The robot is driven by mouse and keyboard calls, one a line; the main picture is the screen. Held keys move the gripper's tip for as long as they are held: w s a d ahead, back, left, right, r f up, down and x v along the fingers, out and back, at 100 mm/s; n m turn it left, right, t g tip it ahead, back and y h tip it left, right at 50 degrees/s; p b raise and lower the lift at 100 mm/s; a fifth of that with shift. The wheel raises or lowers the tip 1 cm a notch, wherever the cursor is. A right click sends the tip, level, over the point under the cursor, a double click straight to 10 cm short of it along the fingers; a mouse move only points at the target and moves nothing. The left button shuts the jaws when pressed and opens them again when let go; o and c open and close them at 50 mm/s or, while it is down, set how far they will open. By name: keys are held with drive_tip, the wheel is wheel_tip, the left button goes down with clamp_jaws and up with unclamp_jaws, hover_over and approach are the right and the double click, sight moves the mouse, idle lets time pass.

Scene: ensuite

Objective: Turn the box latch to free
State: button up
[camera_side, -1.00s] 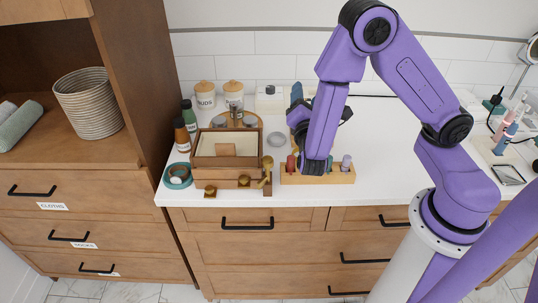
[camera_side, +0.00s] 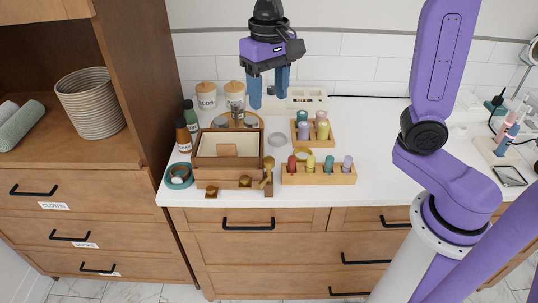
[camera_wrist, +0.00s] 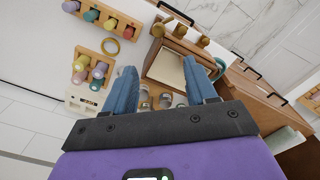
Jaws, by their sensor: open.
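The wooden box (camera_side: 226,163) stands on the white counter with a cream inner surface showing on top. It also shows in the wrist view (camera_wrist: 150,58). At its right front is a brass spoon-shaped lever (camera_side: 266,172), which looks like the latch and stands roughly upright. It also shows in the wrist view (camera_wrist: 176,15). Brass knobs (camera_side: 245,181) sit along the box's front. I cannot tell the latch's exact setting. My gripper (camera_side: 268,97) is open and empty, with blue fingers pointing down, above and behind the box. The fingers also show in the wrist view (camera_wrist: 167,74).
A wooden rack of coloured pegs (camera_side: 318,174) stands right of the box, with a second peg tray (camera_side: 313,142) behind it. Lidded jars (camera_side: 206,96) stand at the back.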

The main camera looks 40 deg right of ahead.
sight(269, 159)
wheel_tip(269, 159, down, 17)
drive_tip(key=shift+f, duration=0.15)
idle(0.5)
clamp_jaws()
